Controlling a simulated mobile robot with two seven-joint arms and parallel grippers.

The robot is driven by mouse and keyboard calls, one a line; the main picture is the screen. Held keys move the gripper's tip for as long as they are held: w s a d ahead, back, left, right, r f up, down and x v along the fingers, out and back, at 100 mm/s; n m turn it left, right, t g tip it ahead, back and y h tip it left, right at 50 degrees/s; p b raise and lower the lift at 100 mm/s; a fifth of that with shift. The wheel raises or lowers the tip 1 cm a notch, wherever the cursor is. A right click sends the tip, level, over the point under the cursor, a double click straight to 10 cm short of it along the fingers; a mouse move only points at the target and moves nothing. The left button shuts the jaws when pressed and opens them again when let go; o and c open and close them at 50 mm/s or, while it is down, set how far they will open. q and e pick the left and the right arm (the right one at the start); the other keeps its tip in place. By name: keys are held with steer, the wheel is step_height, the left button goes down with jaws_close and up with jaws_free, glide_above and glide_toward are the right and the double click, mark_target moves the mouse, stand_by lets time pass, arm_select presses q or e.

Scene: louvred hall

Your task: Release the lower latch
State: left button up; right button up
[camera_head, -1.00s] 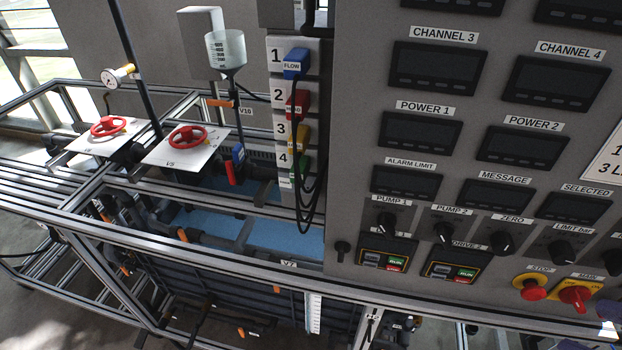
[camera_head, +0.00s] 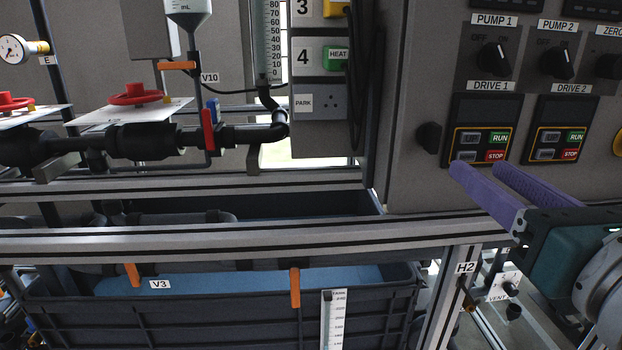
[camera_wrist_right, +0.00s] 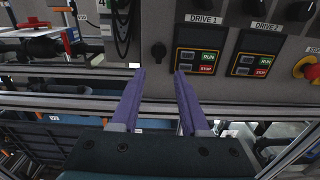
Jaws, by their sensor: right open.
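The lower latch appears to be the small black turn-knob (camera_head: 429,138) near the lower left edge of the grey control cabinet (camera_head: 415,185). It also shows in the right wrist view (camera_wrist_right: 158,50), beyond the gap between my fingers. My right gripper (camera_head: 483,167) has purple fingers and is open and empty. In the head view its fingertips are right of and slightly below the knob, in front of the DRIVE 1 panel's lower part. In the wrist view the fingertips (camera_wrist_right: 160,74) show below the knob, apart from it. My left gripper is not in view.
The DRIVE 1 panel (camera_head: 482,130) with RUN and STOP buttons is close to the knob's right. A metal rail (camera_head: 300,235) runs below the cabinet. Black cables (camera_head: 368,70) hang to the knob's left. A dark tank (camera_head: 220,312) lies below the rail.

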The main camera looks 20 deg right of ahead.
mark_target(437, 141)
steer(key=shift+n, duration=0.3)
steer(key=x, duration=0.9)
steer(key=shift+w+f, duration=0.1)
steer(key=shift+w, duration=0.45)
steer(key=shift+c, duration=0.3)
jaws_close()
stand_by(0.4)
